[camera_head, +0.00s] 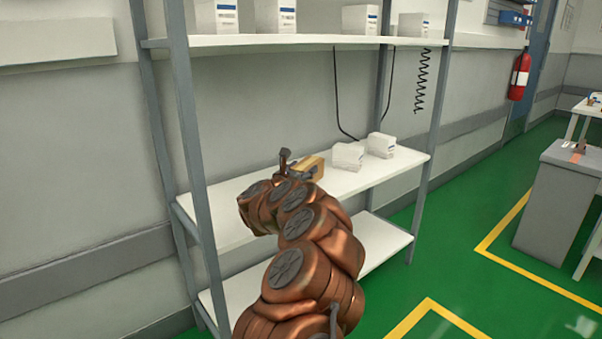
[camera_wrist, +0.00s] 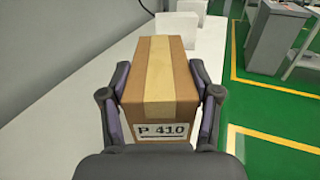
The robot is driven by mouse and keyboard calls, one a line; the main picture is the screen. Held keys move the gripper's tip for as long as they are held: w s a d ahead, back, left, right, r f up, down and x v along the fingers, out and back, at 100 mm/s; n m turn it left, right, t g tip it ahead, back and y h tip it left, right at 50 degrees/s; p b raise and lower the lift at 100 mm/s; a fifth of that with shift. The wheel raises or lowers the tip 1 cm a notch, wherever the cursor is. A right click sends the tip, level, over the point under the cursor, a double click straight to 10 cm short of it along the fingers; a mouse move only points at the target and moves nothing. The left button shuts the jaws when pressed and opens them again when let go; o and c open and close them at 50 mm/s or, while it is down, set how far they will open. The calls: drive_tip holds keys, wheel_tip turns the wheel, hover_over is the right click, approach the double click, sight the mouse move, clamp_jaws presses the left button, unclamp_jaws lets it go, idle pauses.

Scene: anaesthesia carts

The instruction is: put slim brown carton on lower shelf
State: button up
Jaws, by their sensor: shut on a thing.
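The slim brown carton (camera_wrist: 160,75) has a pale tape strip along its top and a "P 410" label on its near end. My gripper (camera_wrist: 162,95) is shut on it, one finger on each side, in the wrist view. In the head view the carton (camera_head: 308,167) shows at the end of my arm, at the height of the middle shelf (camera_head: 222,208). My gripper (camera_head: 297,168) partly hides it there. I cannot tell whether the carton touches the shelf. A lower shelf (camera_head: 372,240) lies beneath, partly hidden by my arm.
Two white boxes (camera_head: 348,156) (camera_head: 381,145) stand on the middle shelf, right of the carton. The top shelf (camera_head: 290,40) holds several white boxes. Grey uprights (camera_head: 189,130) frame the rack. The middle shelf's left part is clear. A grey cabinet (camera_head: 556,205) stands at right.

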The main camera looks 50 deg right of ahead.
sight(302, 162)
drive_tip(key=w+d, duration=0.2)
drive_tip(key=d, duration=0.1)
drive_tip(key=w+d, duration=0.1)
drive_tip(key=shift+w+d+f, duration=0.2)
drive_tip(key=shift+w+d, duration=0.1)
drive_tip(key=shift+d, duration=0.05)
drive_tip(key=shift+w+d, duration=0.4)
drive_tip(key=shift+w, duration=0.05)
drive_tip(key=shift+w, duration=0.1)
drive_tip(key=shift+d+f+b, duration=0.1)
drive_tip(key=shift+f+b, duration=0.6)
drive_tip(key=shift+f, duration=1.1)
drive_tip(key=shift+f, duration=0.15)
drive_tip(key=o, duration=1.2)
